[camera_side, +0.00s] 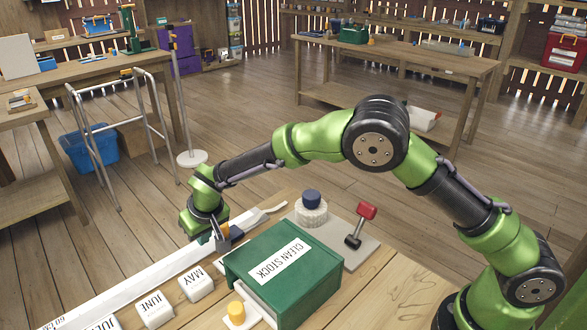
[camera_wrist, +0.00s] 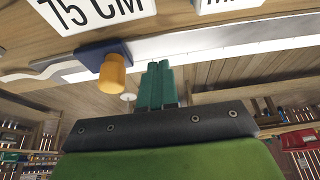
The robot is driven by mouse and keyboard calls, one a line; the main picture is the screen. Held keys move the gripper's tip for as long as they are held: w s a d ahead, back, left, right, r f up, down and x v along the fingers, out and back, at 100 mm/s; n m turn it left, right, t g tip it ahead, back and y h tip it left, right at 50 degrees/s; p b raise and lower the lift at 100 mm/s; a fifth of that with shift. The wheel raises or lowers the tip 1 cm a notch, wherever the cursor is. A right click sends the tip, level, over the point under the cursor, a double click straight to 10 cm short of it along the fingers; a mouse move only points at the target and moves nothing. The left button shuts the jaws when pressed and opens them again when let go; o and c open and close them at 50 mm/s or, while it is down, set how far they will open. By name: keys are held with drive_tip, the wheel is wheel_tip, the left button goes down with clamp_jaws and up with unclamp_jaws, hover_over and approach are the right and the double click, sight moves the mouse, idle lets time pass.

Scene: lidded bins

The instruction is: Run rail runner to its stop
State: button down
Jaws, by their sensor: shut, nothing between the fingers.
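The rail (camera_side: 150,275) is a long white strip running from the lower left to the middle of the side view. The rail runner is a dark blue block (camera_side: 236,234) with an orange knob (camera_side: 224,230), at the rail's upper-right part. My gripper (camera_side: 216,238) is beside the knob. Its green fingers (camera_wrist: 157,85) are together and empty, with a small gap between them and the knob in the wrist view. The rail's stop cannot be made out.
A green "CLEAN STOCK" bin (camera_side: 285,270) stands close to the runner, with a yellow knob (camera_side: 236,311) in front. Label blocks for May (camera_side: 196,284) and June (camera_side: 154,310) line the rail. Behind are a round white stack (camera_side: 311,212) and a red-handled lever (camera_side: 361,222).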

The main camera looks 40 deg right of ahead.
drive_tip(key=shift+d, duration=0.15)
drive_tip(key=shift+d, duration=5.4)
drive_tip(key=shift+d, duration=0.15)
drive_tip(key=shift+d, duration=0.25)
drive_tip(key=shift+a, duration=0.8)
wheel_tip(320, 180, up, 7)
